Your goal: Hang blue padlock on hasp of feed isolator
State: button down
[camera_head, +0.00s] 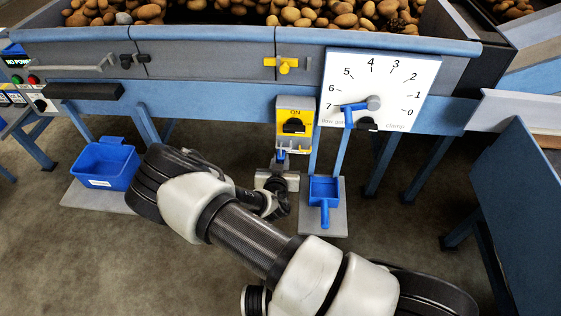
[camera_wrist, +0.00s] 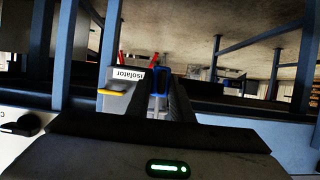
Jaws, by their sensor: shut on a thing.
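The feed isolator (camera_head: 295,112) is a yellow and grey box marked ON, with a black knob, on the front of the grader. Its label and lower grey part (camera_wrist: 120,78) show upside down in the wrist view. My gripper (camera_head: 281,167) is just below the isolator, pointing up at its underside. In the wrist view my gripper's dark fingers (camera_wrist: 162,95) are shut on the blue padlock (camera_wrist: 160,74), whose body shows between them. A bit of the padlock's blue (camera_head: 281,155) shows in the head view. The hasp and the padlock's shackle cannot be made out clearly.
A white dial (camera_head: 400,85) with a blue pointer is right of the isolator. A blue bin (camera_head: 104,166) stands at the left. Blue frame legs flank the isolator. Potatoes fill the bed above.

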jog(key=c, duration=1.5)
grip_release()
jog(key=shift+s, duration=0.1)
jog(key=p+v, duration=0.2)
jog(key=v, duration=1.5)
jog(key=shift+s+r, duration=0.1)
